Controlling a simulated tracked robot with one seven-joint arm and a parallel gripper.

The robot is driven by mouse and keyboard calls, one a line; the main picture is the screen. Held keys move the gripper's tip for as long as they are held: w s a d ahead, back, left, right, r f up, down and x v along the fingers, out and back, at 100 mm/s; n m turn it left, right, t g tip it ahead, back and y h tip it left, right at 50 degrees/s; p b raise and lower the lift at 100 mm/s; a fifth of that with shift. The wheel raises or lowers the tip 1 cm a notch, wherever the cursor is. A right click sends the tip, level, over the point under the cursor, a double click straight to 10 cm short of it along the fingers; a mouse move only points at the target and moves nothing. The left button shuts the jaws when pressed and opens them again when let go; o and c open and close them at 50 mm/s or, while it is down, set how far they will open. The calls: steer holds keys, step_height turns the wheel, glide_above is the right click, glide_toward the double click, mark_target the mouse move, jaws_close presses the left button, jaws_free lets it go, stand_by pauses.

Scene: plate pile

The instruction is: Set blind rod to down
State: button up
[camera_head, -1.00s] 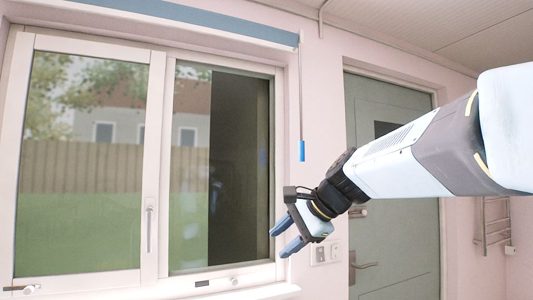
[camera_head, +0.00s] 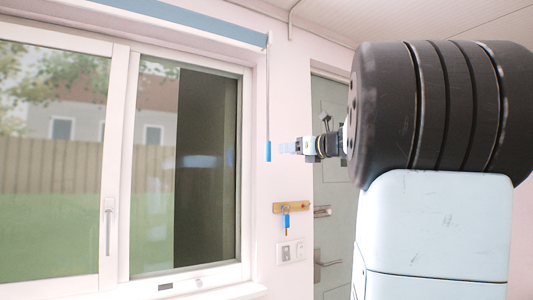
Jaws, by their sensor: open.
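The blind rod is a thin grey rod with a blue handle (camera_head: 268,151) at its lower end. It hangs upright from the right end of the blue rolled blind (camera_head: 190,17) above the window. The fingers are open and hold nothing. A small gap shows between fingertips and handle in the picture; the depth between them is unclear.
A window (camera_head: 185,170) fills the left. A wooden key rack (camera_head: 291,207) with a hanging blue-tagged item and a switch panel (camera_head: 290,251) are on the wall below my gripper. A grey-green door (camera_head: 330,230) stands behind my arm.

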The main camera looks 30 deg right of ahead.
mark_target(270, 151)
steer(key=x, duration=1)
steer(key=shift+c, duration=0.4)
jaws_close()
